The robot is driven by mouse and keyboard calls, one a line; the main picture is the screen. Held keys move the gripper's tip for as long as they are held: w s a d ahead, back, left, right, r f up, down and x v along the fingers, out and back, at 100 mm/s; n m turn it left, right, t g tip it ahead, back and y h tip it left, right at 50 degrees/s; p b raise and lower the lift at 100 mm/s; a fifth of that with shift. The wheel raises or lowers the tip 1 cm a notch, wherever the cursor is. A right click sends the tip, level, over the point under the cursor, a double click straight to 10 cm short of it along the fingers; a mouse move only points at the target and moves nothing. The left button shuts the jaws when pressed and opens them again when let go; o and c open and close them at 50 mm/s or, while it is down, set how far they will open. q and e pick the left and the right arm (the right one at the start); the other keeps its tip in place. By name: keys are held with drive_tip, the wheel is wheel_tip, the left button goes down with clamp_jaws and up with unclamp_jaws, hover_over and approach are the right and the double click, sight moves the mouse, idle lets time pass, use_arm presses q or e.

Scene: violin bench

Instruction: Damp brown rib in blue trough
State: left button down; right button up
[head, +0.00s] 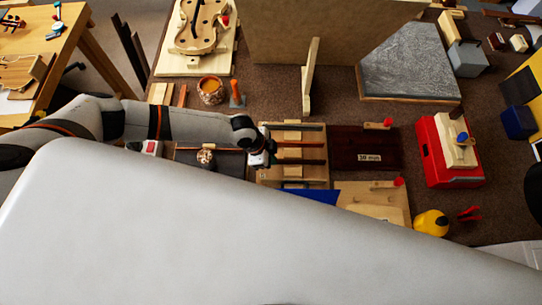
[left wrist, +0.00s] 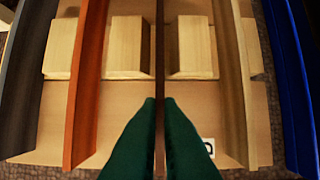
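A thin dark brown rib (left wrist: 159,50) stands edge-on in the middle of the left wrist view, over a pale wooden rack. My left gripper (left wrist: 159,101) has its two green fingers close against both sides of this rib, shut on it. In the head view my left gripper (head: 268,158) is at the left side of the rack (head: 265,178). A blue trough (left wrist: 295,80) runs along the right edge of the left wrist view. In the head view a blue surface (head: 318,196) shows below the rack, partly covered. I cannot tell whether the rib is damp. My right gripper is not in view.
An orange-red rib (left wrist: 86,85), a dark grey rib (left wrist: 25,85) and a tan rib (left wrist: 234,85) stand beside the held one. A dark board marked 30 mm (head: 350,148) lies right of the rack. A red box (head: 440,165) stands farther right.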

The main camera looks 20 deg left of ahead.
use_arm(q)
drive_tip(key=shift+f, duration=0.2)
drive_tip(key=c, duration=1.6)
unclamp_jaws()
drive_tip(key=b+v, duration=0.3)
drive_tip(key=v, duration=0.9)
drive_tip(key=shift+s+d+r, duration=0.2)
drive_tip(key=shift+d, duration=0.2)
